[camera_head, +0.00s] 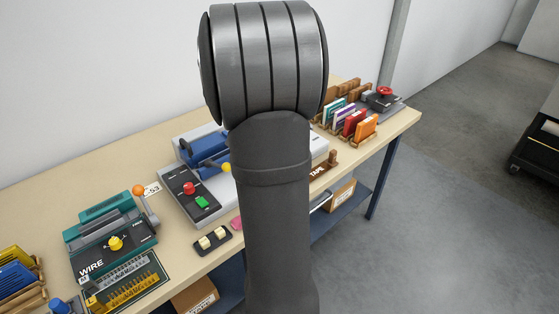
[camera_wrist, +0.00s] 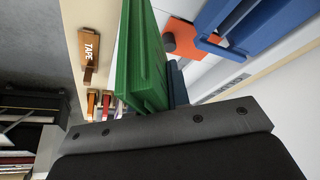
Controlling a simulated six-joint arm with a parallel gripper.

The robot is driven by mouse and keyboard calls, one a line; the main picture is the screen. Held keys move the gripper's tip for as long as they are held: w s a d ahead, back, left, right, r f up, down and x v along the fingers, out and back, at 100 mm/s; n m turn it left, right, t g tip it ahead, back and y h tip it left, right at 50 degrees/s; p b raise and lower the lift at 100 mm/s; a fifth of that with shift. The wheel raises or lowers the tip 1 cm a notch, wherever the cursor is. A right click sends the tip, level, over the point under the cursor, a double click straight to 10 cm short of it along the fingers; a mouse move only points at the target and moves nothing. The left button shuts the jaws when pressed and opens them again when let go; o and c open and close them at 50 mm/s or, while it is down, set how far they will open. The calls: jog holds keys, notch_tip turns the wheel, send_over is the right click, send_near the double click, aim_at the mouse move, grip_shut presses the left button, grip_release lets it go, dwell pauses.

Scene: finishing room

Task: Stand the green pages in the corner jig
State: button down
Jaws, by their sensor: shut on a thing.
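The green pages (camera_wrist: 142,62) are a thick upright stack in the middle of the wrist view. My gripper (camera_wrist: 165,98) is shut on them at their lower end, and a small part of a blue-grey finger shows on their right side. In the head view my arm covers the middle of the bench, and both the gripper and the pages are hidden behind it. I cannot clearly pick out the corner jig in either view.
The bench (camera_head: 45,205) carries a teal WIRE machine (camera_head: 112,238), a blue-and-grey machine (camera_head: 190,190) with red and green buttons, and a rack holding coloured booklets (camera_head: 355,122). A brown TAPE holder (camera_wrist: 90,48) sits left of the pages. An orange piece (camera_wrist: 186,38) is close on their right.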

jog(key=s+a+r+m, duration=0.1)
jog(key=s+a, duration=0.2)
jog(key=a, duration=0.8)
jog(key=s+a+r+m, duration=0.1)
jog(key=s+a, duration=0.3)
jog(key=a, duration=0.6)
jog(key=s+a+m+h, duration=0.2)
jog(key=s+a, duration=1)
jog(key=a, duration=0.2)
jog(key=s+a+f+m, duration=0.1)
jog(key=s+a+f, duration=0.25)
jog(key=s, duration=0.85)
jog(key=s+a+f+m+g, duration=0.15)
jog(key=s+a, duration=0.35)
jog(key=s, duration=0.7)
jog(key=s+a+f+m, duration=0.1)
jog(key=s+a+f, duration=0.25)
jog(key=s, duration=0.85)
jog(key=shift+h, duration=0.4)
jog(key=shift+w+a+f, duration=0.15)
jog(key=shift+f, duration=1.1)
jog(key=shift+w+a+f, duration=0.1)
jog(key=shift+a+f, duration=0.05)
jog(key=shift+f, duration=1.05)
jog(key=shift+f, duration=0.6)
jog(key=c, duration=1.6)
grip_release()
jog(key=shift+c, duration=0.2)
